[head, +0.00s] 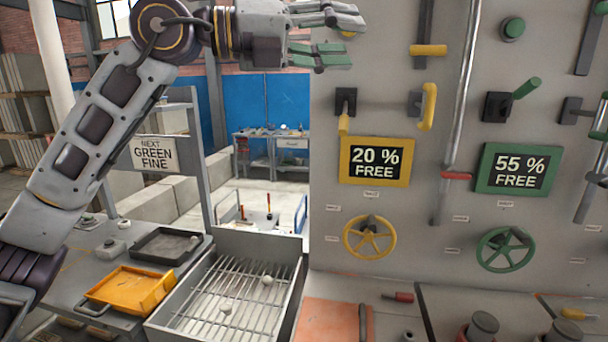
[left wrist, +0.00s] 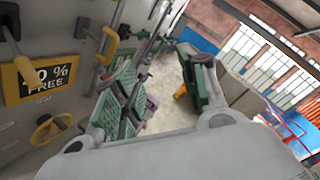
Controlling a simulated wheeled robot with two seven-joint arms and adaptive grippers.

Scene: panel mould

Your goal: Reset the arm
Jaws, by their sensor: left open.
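My left arm (head: 95,135) rises from the lower left and bends at the top, reaching right. My left gripper (head: 345,38) is open and empty, its fingers pointing right at the upper left edge of the grey panel (head: 385,120). In the left wrist view the gripper (left wrist: 165,78) shows its two green-padded fingers spread apart with nothing between them. The panel fills the left of that view. My right gripper is not in view.
The panel bears a yellow sign (head: 376,161), a green sign (head: 517,169), a yellow handwheel (head: 369,237), a green handwheel (head: 504,249) and several levers. Below stand a rack with bars (head: 220,305), an orange tray (head: 131,289) and a black tray (head: 165,245).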

